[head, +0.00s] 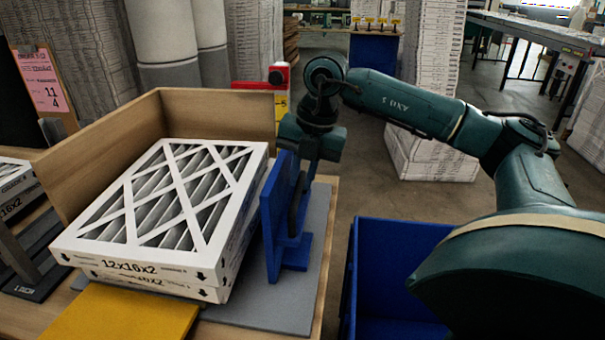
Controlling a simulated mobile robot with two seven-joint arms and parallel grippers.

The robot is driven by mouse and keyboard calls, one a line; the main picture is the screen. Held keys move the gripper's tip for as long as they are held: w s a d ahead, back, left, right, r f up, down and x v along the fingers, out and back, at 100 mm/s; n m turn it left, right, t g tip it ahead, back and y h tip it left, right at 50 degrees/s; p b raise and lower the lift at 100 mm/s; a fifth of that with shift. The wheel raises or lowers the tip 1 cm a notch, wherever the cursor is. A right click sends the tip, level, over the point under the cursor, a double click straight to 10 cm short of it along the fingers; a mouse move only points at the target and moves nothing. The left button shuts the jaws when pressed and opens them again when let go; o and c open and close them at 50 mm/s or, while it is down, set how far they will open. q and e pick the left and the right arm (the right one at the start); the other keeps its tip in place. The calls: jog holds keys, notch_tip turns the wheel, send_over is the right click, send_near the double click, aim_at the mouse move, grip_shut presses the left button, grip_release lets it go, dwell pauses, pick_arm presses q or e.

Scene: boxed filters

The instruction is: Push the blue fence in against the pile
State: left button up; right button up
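The pile (170,205) is a stack of white-framed pleated filters marked 12x16x2, lying flat in the head view. The blue fence (272,225) stands upright to the right of the pile, with a flat foot on its right side. A strip of grey mat shows between the near end of the fence and the pile; whether they touch at the far end is hidden. My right gripper (297,205) points down at the right side of the fence, close to or touching it. Its fingers are dark and overlapped, so its opening is unclear. My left gripper is out of view.
A wooden panel (85,160) stands upright behind and left of the pile. A yellow plate (120,315) lies at its near side, on the table with the grey mat (310,285). A blue bin (395,255) is right of the table. More filters (15,185) lie at far left.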

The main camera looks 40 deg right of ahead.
grip_shut()
